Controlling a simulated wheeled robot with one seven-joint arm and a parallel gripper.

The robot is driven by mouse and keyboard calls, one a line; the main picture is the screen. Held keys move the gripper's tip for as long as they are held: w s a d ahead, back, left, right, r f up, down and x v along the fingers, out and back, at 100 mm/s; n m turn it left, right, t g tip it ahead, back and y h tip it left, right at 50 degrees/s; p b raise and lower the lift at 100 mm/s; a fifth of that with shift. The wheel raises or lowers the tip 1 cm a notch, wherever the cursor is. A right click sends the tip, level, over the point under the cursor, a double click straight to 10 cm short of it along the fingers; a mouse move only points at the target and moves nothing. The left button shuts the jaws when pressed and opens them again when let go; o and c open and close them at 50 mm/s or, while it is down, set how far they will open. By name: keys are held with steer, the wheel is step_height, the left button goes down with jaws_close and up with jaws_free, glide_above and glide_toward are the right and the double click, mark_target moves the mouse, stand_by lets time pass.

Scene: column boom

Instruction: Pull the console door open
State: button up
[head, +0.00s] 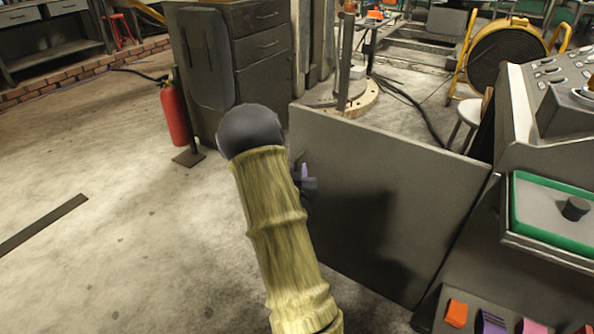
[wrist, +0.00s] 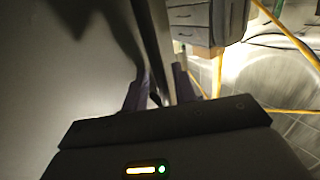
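The console door (head: 395,190) is a flat dark grey panel. It stands swung out to the left from the console (head: 545,130), well open. Colored items (head: 490,320) show low in the console beside its hinge side. My gripper (head: 304,172) is at the door's free left edge, partly hidden behind my yellow-sleeved arm. In the wrist view the door's face (wrist: 60,60) fills the left side. My gripper's two purple fingers (wrist: 161,72) lie on either side of the door's edge and look closed on it. The exact contact is hard to see.
A red fire extinguisher (head: 174,112) stands on the floor left of my arm, by a dark drawer cabinet (head: 262,60). A round wooden base with a post (head: 345,95) is behind the door. A yellow fan (head: 505,60) and a stool (head: 468,115) are behind right.

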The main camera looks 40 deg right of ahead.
steer(key=p+v, duration=0.5)
steer(key=v, duration=0.4)
steer(key=shift+r, duration=0.3)
steer(key=shift+w+p, duration=0.1)
steer(key=shift+p, duration=0.7)
steer(key=p+v, duration=0.8)
steer(key=p, duration=0.2)
steer(key=shift+s+f, duration=0.2)
steer(key=shift+s, duration=0.1)
